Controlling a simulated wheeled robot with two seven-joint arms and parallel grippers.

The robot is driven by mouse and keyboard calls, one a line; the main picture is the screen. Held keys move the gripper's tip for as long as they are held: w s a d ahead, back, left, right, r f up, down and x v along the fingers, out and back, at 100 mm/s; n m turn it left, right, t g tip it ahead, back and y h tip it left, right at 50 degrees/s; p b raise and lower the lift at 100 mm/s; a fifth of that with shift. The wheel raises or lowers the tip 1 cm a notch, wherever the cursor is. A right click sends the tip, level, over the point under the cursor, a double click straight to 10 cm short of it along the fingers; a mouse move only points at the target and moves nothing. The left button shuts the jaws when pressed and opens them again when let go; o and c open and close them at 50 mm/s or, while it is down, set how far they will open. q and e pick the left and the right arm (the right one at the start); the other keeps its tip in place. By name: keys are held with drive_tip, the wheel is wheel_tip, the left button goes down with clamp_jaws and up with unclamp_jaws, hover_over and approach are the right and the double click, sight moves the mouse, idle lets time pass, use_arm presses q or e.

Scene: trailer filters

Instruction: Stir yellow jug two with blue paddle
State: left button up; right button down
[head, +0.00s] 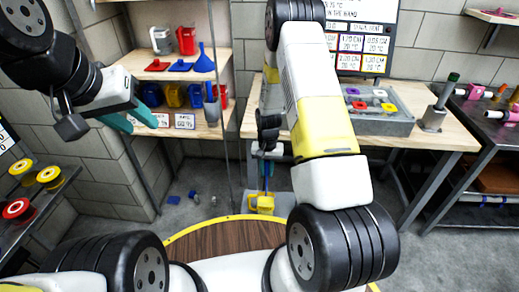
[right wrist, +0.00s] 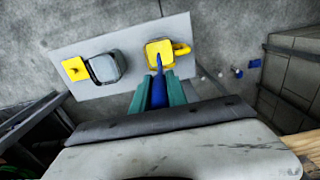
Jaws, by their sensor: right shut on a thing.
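My right gripper (head: 266,152) is shut on the blue paddle, with its teal fingers (right wrist: 160,92) on either side of the handle. The blue paddle (right wrist: 158,80) points down, and its lower part (head: 266,184) overlaps the mouth of a yellow jug (head: 262,204). That jug (right wrist: 160,54) has its handle to the right in the right wrist view. I cannot tell how deep the paddle reaches, and no number shows on the jug. My left gripper (head: 128,119) is open and empty at the left, in front of the shelf.
The jug stands on a pale board (right wrist: 125,58) low down, with a grey container (right wrist: 103,68) and a yellow piece (right wrist: 75,68). Small blue bits (head: 173,199) lie on the floor. A shelf (head: 160,72) with jugs and funnels stands left; a workbench (head: 440,137) stands right.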

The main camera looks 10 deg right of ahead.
sight(266, 185)
drive_tip(key=shift+f, duration=5.85)
